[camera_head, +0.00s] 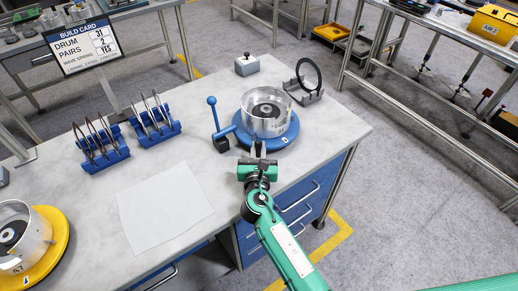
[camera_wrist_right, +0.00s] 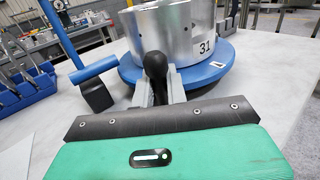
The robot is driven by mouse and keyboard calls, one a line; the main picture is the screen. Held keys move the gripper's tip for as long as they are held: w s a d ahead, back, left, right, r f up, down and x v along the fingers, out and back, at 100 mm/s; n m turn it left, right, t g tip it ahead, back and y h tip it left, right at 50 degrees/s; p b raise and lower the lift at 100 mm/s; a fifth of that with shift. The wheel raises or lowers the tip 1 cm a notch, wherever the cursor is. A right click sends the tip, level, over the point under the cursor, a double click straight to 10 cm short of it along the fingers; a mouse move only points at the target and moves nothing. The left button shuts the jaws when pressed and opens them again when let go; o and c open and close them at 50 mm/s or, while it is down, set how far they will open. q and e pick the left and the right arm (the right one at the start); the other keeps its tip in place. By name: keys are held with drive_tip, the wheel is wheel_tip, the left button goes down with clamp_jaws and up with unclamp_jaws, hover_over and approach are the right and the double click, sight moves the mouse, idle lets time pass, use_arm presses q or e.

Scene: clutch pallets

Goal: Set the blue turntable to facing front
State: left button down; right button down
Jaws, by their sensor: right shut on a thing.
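The blue turntable (camera_head: 281,143) sits near the right end of the grey workbench, with a silver drum (camera_head: 268,122) on top. The turntable rim (camera_wrist_right: 232,52) also shows in the right wrist view, with a small white tag on it; the drum there (camera_wrist_right: 170,33) bears the number 31. My right gripper (camera_head: 258,149) is at the turntable's front edge. In the right wrist view its fingers are shut on a black ball knob (camera_wrist_right: 155,64) in front of the drum. Whether the knob joins the turntable is hidden. My left gripper is not in view.
A blue ball-topped lever (camera_head: 213,116) stands left of the turntable. A black ring on a stand (camera_head: 307,77) and a grey block (camera_head: 247,65) are behind. Blue racks (camera_head: 103,150) stand left. A yellow turntable (camera_head: 55,232) is front left. A white sheet (camera_head: 164,207) lies flat.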

drive_tip(key=c, duration=1.5)
unclamp_jaws()
drive_tip(key=shift+w+a+r, duration=0.15)
drive_tip(key=shift+a+r, duration=0.1)
drive_tip(key=shift+r, duration=0.3)
drive_tip(key=shift+o, duration=0.2)
drive_tip(key=shift+f, duration=0.1)
drive_tip(key=shift+f, duration=0.1)
drive_tip(key=shift+s+d+f, duration=0.1)
drive_tip(key=shift+s, duration=0.25)
drive_tip(key=s+b, duration=0.1)
drive_tip(key=s, duration=0.3)
drive_tip(key=s+a, duration=0.1)
drive_tip(key=s, duration=0.4)
drive_tip(key=s+b, duration=0.1)
drive_tip(key=s, duration=0.3)
drive_tip(key=shift+s+a+b, duration=0.15)
drive_tip(key=shift+a+b, duration=0.05)
drive_tip(key=shift+b, duration=0.15)
